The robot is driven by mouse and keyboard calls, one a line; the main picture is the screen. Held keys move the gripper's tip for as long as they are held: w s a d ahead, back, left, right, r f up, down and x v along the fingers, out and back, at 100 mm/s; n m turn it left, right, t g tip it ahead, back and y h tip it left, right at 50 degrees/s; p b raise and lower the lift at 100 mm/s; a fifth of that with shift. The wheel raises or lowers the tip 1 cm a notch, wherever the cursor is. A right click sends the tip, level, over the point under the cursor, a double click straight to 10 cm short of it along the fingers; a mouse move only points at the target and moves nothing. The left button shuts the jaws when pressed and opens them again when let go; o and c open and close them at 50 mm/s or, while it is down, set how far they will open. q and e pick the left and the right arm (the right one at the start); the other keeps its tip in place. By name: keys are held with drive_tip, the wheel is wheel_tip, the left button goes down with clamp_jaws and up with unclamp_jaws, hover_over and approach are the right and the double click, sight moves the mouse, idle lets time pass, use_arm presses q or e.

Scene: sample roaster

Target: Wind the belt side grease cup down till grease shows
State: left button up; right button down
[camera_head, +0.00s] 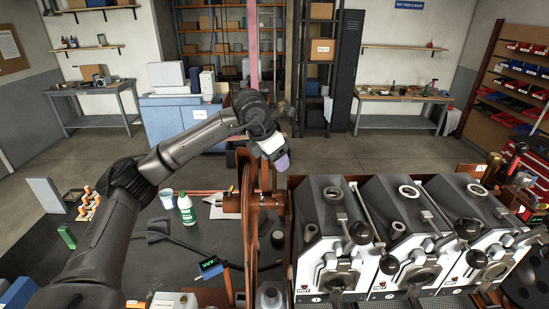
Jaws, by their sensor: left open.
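My left gripper (280,159) is open above the belt wheel, at the left end of the roaster row. Nothing shows between its fingers. The pinkish belt (252,45) runs vertically down behind my left arm to the large copper-coloured wheel (248,215), seen nearly edge on. No grease is visible. My right gripper is out of view.
Several roasters (328,225) stand close together right of the wheel. Open floor lies behind.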

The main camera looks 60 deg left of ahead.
use_arm(q)
drive_tip(key=c, duration=0.9)
drive_tip(key=shift+m, duration=0.4)
drive_tip(key=m+h+p, duration=0.1)
drive_tip(key=m, duration=0.1)
drive_tip(key=m+h+p, duration=0.1)
drive_tip(key=m, duration=0.1)
drive_tip(key=shift+r+m+g+p, duration=0.1)
drive_tip(key=shift+m+g+p, duration=0.2)
drive_tip(key=shift+m, duration=0.1)
drive_tip(key=m+h+p, duration=0.1)
drive_tip(key=m, duration=0.1)
drive_tip(key=m+g+h+p, duration=0.1)
drive_tip(key=m+p, duration=0.1)
drive_tip(key=m, duration=0.1)
drive_tip(key=m+g+p, duration=0.1)
drive_tip(key=m, duration=0.1)
drive_tip(key=m+p, duration=0.1)
drive_tip(key=m, duration=0.2)
drive_tip(key=shift+g+h+p, duration=0.4)
drive_tip(key=shift+m+g+p, duration=0.7)
drive_tip(key=shift+m+g, duration=0.1)
drive_tip(key=shift+m, duration=1.2)
